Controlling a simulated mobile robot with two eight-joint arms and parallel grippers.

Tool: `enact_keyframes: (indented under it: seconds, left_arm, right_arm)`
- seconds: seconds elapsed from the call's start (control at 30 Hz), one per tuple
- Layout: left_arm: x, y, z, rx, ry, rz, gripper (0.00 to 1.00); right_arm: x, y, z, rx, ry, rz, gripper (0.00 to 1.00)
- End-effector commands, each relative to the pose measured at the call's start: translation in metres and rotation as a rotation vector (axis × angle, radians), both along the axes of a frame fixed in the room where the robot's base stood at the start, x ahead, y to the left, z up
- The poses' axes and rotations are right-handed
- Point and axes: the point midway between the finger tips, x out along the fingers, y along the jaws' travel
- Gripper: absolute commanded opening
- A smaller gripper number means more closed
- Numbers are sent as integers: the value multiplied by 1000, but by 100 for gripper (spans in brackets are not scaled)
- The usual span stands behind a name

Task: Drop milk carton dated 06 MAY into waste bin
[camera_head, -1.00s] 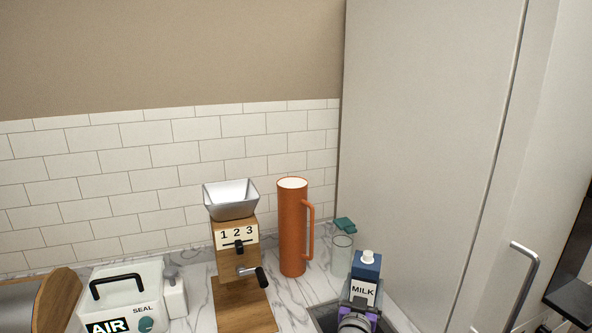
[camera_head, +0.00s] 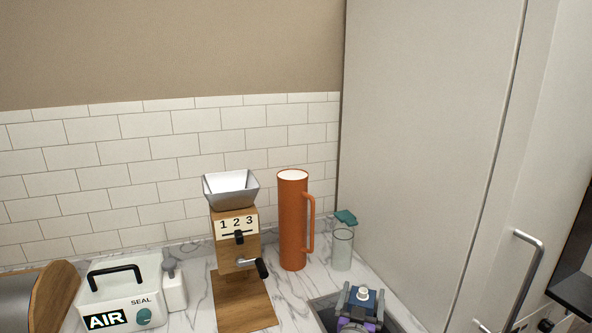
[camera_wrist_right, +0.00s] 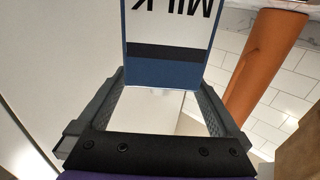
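The milk carton (camera_head: 363,300), with a blue top and white cap, is at the bottom of the head view, mostly hidden by my right gripper (camera_head: 360,308). In the right wrist view, the carton (camera_wrist_right: 170,45) shows a white face with upside-down black lettering, a dark band and a blue band. The right fingers (camera_wrist_right: 162,85) press on either side of its blue end. No date is readable. The carton is over a grey-edged opening (camera_head: 322,312) in the counter; I cannot tell whether this is the waste bin. My left gripper is out of view.
An orange pitcher (camera_head: 292,225), a clear glass (camera_head: 342,252) and a wooden grinder (camera_head: 238,250) stand left of the carton. A white AIR box (camera_head: 120,300) is farther left. A tall pale cabinet (camera_head: 430,150) with a metal handle (camera_head: 527,275) is at right.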

Motion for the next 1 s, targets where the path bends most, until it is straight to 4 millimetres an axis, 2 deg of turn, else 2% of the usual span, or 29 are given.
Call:
enact_keyframes:
  seconds: [0.27, 0.37, 0.7, 0.83, 1.0]
  left_arm:
    - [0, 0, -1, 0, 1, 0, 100]
    - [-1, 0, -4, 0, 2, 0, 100]
    - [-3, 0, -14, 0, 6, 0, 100]
    - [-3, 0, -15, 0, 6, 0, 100]
    - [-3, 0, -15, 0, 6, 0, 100]
  right_arm:
    - [-5, 2, 0, 0, 0, 1, 100]
    - [-18, 7, -1, 1, 0, 2, 100]
    - [-80, 30, -2, 1, 1, 3, 100]
    - [-95, 35, -2, 0, 0, 2, 100]
    - [-102, 37, -2, 0, 0, 0, 100]
